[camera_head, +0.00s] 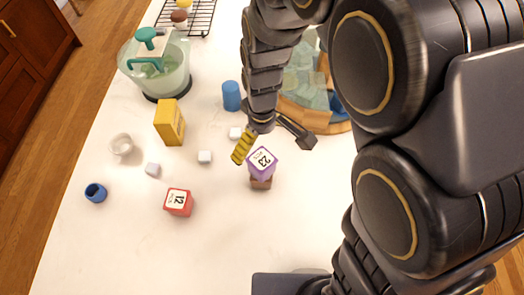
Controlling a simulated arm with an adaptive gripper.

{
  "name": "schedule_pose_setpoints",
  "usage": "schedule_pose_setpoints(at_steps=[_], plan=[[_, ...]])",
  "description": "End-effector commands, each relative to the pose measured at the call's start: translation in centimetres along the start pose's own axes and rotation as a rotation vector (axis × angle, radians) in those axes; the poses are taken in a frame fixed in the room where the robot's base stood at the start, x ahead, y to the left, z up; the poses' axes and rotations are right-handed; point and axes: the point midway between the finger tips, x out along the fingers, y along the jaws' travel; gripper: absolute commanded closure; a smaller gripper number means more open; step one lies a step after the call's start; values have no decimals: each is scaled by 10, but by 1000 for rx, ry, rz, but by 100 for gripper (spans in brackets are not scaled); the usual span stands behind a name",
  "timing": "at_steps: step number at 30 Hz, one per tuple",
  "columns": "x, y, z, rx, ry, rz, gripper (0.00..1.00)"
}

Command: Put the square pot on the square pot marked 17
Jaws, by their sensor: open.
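A purple square pot (262,162) with a white label that seems to read 23 sits on a brown block-like thing (261,183), mostly hidden under it; I cannot read any mark on that. A red square pot (177,203) stands to the left, with a label that looks like 12. I see no clear 17. My gripper (273,149) is open. Its yellow-striped finger is left of the purple pot and its dark finger is to the right. I cannot tell whether either finger touches the pot.
Left are a yellow box (170,122), blue cylinder (231,96), white cup (121,144), blue cup (96,193) and small white cubes (205,157). A glass container (158,75) and wire rack (202,17) stand farther back. A wooden tray (300,117) lies behind my arm. The lower-left counter is clear.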

Motion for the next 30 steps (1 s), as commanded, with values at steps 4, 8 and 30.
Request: schedule_pose_setpoints(at_steps=[4,8,30], plan=[[-16,0,-1,0,2,1,1],[-21,0,0,0,1,0,1],[-122,-33,182,680,-108,-37,1]])
